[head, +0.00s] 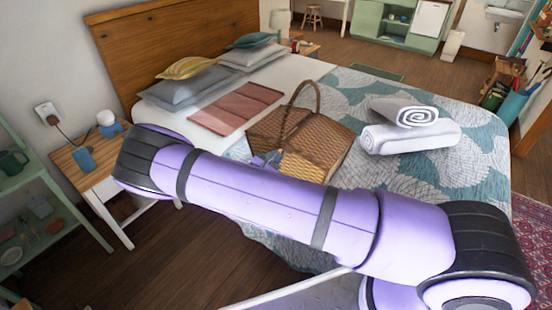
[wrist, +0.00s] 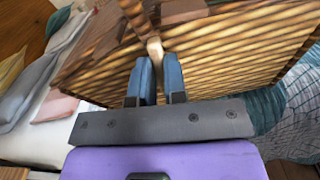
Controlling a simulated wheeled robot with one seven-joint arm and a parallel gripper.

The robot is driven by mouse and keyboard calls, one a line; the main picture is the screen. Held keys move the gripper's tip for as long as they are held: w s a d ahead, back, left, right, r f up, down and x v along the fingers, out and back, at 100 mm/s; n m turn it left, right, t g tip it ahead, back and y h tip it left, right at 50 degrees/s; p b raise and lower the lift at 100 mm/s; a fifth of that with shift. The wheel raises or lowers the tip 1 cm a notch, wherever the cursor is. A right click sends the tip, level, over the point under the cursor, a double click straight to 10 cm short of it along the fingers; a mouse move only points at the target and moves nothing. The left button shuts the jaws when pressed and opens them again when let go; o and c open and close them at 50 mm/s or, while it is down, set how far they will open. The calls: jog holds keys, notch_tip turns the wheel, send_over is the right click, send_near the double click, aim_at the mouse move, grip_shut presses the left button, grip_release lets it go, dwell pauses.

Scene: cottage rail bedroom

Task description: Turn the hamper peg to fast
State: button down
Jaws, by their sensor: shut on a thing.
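The wicker hamper (head: 318,158) sits on the bed with its arched handle up. It also fills much of the wrist view (wrist: 225,60). The hamper peg (wrist: 155,48), a pale wooden piece on the hamper's side, shows between the tips of my gripper (wrist: 155,72). The blue fingers are close together, shut on the peg. In the head view my gripper (head: 268,160) is at the hamper's near left side, mostly hidden behind my own arm. Which way the peg is turned is hard to tell.
The hamper stands on the patterned bedspread (head: 463,105). Rolled white towels (head: 410,136) lie right of it, a folded pink cloth (head: 236,105) left of it. Pillows (head: 190,88) are at the headboard. A small bedside table (head: 85,160) stands at the left.

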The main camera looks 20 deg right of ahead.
jog(key=shift+n, duration=1.2)
jog(key=shift+a+f, duration=0.1)
jog(key=c, duration=1.2)
grip_release()
jog(key=shift+o, duration=0.2)
jog(key=v, duration=1)
jog(key=shift+s+a, duration=0.2)
jog(key=shift+a, duration=0.1)
